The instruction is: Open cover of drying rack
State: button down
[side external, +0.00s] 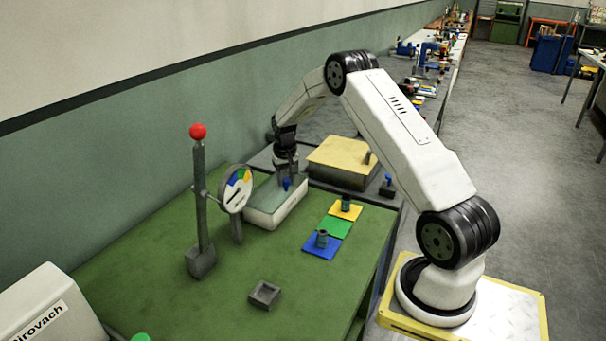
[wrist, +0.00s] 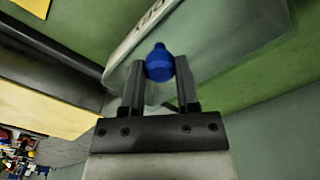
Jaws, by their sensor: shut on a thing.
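The drying rack looks to be the low white box (side external: 277,218) with rounded corners on the green bench, against the wall side. Its cover (side external: 268,194) is a grey-green panel on top; I cannot tell whether it is seated flat or slightly raised. A blue knob (side external: 287,184) stands on the cover. My gripper (wrist: 160,75) points down at the box and is shut on the blue knob (wrist: 159,64), with one finger on each side. In the wrist view the cover (wrist: 225,45) spreads behind the knob, and the box's white edge carries dark lettering.
A yellow-topped box (side external: 343,156) stands just behind. A round gauge (side external: 235,190) and a red-topped lever (side external: 199,210) stand close on the left. Yellow, green and blue plates (side external: 333,228) with small cylinders lie right. A grey square tray (side external: 264,294) sits in front.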

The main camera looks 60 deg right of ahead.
dwell(0.8)
jog(key=w, duration=1.1)
jog(key=shift+d, duration=0.15)
dwell(0.5)
jog(key=shift+c, duration=1.7)
grip_release()
jog(key=shift+r, duration=0.1)
notch_tip(320, 180, up, 8)
jog(key=shift+f, duration=0.2)
